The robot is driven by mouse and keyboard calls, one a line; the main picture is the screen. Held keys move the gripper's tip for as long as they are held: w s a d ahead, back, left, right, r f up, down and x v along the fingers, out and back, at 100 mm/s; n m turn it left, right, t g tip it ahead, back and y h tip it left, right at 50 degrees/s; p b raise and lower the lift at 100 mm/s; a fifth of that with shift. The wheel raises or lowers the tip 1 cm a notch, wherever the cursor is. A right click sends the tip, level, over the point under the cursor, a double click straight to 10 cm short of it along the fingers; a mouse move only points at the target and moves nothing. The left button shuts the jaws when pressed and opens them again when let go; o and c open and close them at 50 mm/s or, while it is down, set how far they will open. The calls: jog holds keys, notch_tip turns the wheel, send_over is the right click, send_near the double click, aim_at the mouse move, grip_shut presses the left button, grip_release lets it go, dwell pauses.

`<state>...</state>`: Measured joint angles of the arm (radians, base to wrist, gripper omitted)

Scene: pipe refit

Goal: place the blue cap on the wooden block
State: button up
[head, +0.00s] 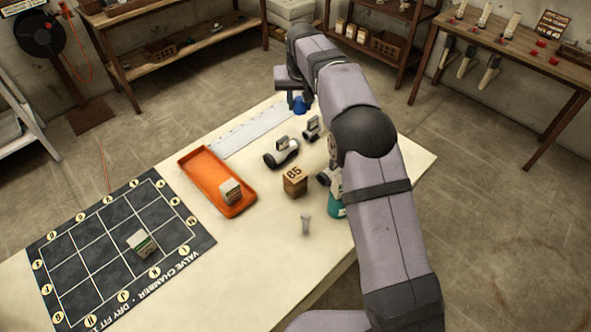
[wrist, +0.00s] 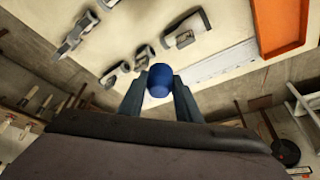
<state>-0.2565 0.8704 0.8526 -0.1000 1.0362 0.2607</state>
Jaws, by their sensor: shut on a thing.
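The blue cap (head: 300,105) is between the fingers of my gripper (head: 296,100) near the far edge of the table. In the wrist view the blue cap (wrist: 160,80) sits between both fingertips of my gripper (wrist: 160,88), which is shut on it. The wooden block (head: 295,182), marked "85", stands near the middle of the table, nearer the front than the cap. Its top looks bare. I cannot tell whether the cap touches the table.
Grey pipe fittings (head: 282,153) lie between the cap and the block. An orange tray (head: 217,182) holding a small box stands left of the block. A pale ruler-like strip (head: 250,130), a bolt (head: 306,224) and a teal container (head: 337,207) are nearby. A black grid mat (head: 75,270) lies front left.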

jog(key=s+a+r+p, duration=0.1)
jog(key=s+a+r, duration=0.1)
jog(key=s+r, duration=0.15)
jog(key=p, duration=0.2)
send_over(295, 172)
jog(key=s, duration=0.2)
jog(key=shift+f, duration=3.25)
jog(key=shift+w+f+p, duration=0.2)
jog(key=shift+f+p, duration=0.5)
jog(key=shift+f, duration=3.8)
jog(key=shift+f, duration=0.2)
jog(key=o, duration=1)
